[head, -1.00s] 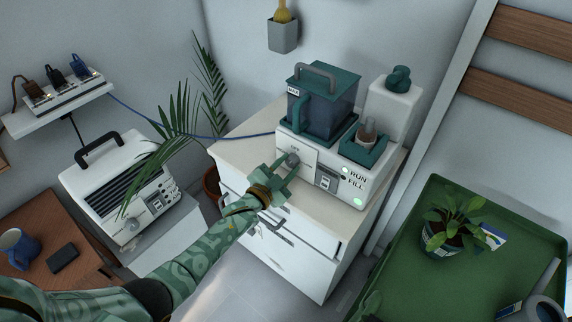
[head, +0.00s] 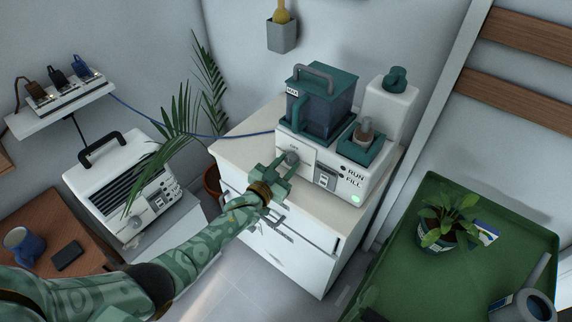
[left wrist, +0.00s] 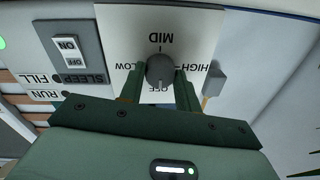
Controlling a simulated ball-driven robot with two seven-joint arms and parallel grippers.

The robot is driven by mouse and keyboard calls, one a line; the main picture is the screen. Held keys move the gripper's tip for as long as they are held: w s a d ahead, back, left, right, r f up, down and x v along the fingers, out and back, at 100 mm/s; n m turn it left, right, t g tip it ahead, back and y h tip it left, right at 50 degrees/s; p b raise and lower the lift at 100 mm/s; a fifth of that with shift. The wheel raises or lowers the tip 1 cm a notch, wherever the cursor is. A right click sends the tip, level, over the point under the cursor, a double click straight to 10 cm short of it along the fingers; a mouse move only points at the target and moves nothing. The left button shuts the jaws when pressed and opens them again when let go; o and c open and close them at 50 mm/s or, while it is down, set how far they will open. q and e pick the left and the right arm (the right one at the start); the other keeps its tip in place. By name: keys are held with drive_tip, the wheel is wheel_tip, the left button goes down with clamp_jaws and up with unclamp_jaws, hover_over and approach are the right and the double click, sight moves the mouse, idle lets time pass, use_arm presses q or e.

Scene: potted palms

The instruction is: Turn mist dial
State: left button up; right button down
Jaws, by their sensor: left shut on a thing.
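The mist dial (left wrist: 160,69) is a round dark grey knob on the white front panel of the humidifier (head: 362,187). Its panel reads OFF, LOW, MID and HIGH, upside down in the left wrist view. I cannot tell for sure which mark the dial points at. My left gripper (left wrist: 159,83) has one finger on each side of the dial and is shut on it. In the head view the left gripper (head: 286,165) reaches the dial from the lower left. My right gripper does not show clearly.
The humidifier stands on a white cabinet (head: 240,140) with its teal tank (head: 321,112). A SLEEP switch (left wrist: 71,52) is beside the dial panel. A green table (head: 400,270) with a potted plant (head: 445,225) is at right. Palm fronds (head: 210,85) rise behind the cabinet.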

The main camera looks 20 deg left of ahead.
use_arm(q)
drive_tip(key=shift+f, duration=0.15)
drive_tip(key=o, duration=1)
drive_tip(key=shift+s+a, duration=0.15)
drive_tip(key=shift+s, duration=0.15)
drive_tip(key=shift+p+v, duration=2.35)
drive_tip(key=shift+v, duration=5.55)
